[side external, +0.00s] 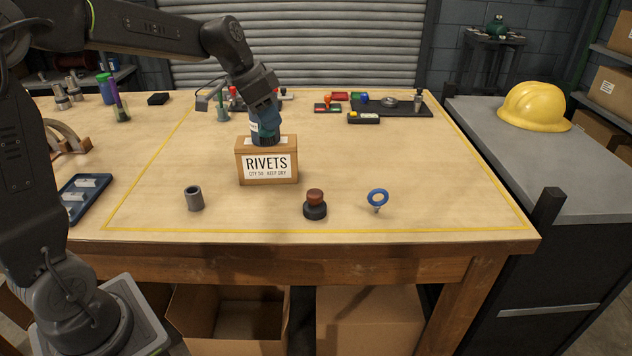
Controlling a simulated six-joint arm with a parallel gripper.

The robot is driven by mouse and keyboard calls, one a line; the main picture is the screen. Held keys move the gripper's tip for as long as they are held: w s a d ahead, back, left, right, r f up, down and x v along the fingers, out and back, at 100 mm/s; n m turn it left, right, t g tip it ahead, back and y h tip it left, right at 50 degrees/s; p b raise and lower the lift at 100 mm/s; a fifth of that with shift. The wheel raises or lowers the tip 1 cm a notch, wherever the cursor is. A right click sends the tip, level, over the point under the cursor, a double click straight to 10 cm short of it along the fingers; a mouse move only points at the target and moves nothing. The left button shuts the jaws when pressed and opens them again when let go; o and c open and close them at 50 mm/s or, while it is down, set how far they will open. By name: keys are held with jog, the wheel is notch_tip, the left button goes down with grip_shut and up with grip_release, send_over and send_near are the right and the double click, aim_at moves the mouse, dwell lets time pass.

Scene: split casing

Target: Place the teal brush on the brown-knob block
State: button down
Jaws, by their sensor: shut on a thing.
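The brown-knob block (315,205) stands upright near the front of the table, with a dark round base and a reddish-brown knob. My gripper (264,118) points down at the RIVETS box, left of and behind the block. It is shut on a dark teal thing (265,132), which may be the teal brush. The box front hides the lower end of this thing. I cannot tell whether it is inside the box or behind it. The fingertips are hard to make out.
The RIVETS box (267,165) stands behind the block. A grey tube (194,198) is at front left and a blue ring bolt (377,199) right of the block. A grey-green upright piece (222,111) and a dark tray (400,107) are farther back.

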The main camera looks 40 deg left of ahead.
jog(key=shift+w+d+f, duration=0.75)
jog(key=shift+d+f, duration=0.85)
jog(key=shift+f, duration=0.1)
jog(key=shift+w+d+f, duration=0.8)
jog(key=shift+d+f, duration=0.75)
jog(key=shift+f, duration=0.2)
jog(key=shift+w+d+f, duration=0.75)
jog(key=shift+d+f, duration=0.85)
jog(key=shift+f, duration=0.1)
jog(key=shift+f, duration=0.15)
jog(key=c, duration=0.9)
grip_release()
